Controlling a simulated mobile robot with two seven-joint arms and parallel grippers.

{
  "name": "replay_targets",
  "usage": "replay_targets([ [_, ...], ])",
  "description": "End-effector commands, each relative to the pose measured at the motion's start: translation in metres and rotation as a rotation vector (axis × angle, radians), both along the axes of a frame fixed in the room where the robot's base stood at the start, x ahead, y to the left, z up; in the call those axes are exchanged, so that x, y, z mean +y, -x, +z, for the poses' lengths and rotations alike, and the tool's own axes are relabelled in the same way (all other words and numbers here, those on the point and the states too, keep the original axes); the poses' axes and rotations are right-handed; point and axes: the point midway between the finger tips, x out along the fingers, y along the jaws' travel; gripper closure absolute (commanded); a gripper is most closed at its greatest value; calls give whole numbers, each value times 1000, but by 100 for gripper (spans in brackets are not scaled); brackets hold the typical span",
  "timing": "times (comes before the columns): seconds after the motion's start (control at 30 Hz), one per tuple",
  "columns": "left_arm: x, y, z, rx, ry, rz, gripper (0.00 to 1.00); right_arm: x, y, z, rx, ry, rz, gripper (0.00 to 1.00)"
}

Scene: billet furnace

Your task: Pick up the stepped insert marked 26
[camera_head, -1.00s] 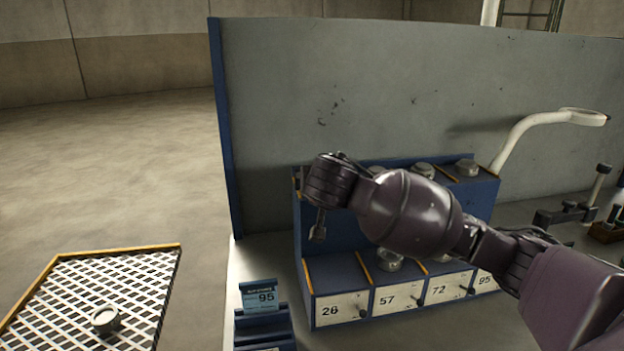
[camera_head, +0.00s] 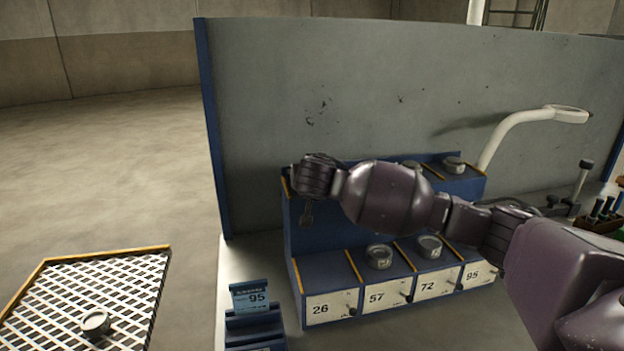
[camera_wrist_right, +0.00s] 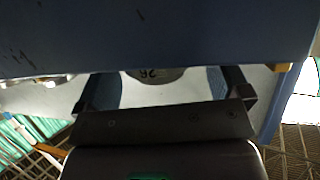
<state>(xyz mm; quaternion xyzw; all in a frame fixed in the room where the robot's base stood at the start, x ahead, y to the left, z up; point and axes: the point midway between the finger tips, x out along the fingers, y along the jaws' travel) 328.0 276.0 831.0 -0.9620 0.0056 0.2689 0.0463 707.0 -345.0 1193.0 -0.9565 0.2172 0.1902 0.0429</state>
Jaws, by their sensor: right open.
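The stepped insert marked 26 (camera_wrist_right: 155,75) shows in the right wrist view as a grey round piece with its number upside down. A blue panel covers part of it, so its steps are hidden. My right gripper (camera_wrist_right: 165,88) is open, with one finger on either side of the insert and gaps between; I cannot tell how deep it sits between them. My wrist hides the upper left of the rack there. My left gripper is not in view.
The blue rack (camera_head: 316,272) holds other inserts, with one above label 57 (camera_head: 379,256) and one above label 72 (camera_head: 430,246). A blue holder with a card reading 95 (camera_head: 250,298) stands front left. A mesh tray (camera_head: 60,290) carries another round piece (camera_head: 96,322).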

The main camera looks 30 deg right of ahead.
Motion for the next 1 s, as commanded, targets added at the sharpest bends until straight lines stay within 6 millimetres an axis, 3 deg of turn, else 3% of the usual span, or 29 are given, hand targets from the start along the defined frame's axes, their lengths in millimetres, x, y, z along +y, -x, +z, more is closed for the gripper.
replay_targets([
  [0.4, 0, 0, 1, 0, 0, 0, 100, -4, -10, -5, 1, -1, 0, 7],
  [0.87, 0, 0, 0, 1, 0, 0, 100, -4, -9, -5, 0, -2, 1, 77],
  [1.0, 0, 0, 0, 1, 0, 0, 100, -4, -10, -3, -4, -1, 1, 81],
])
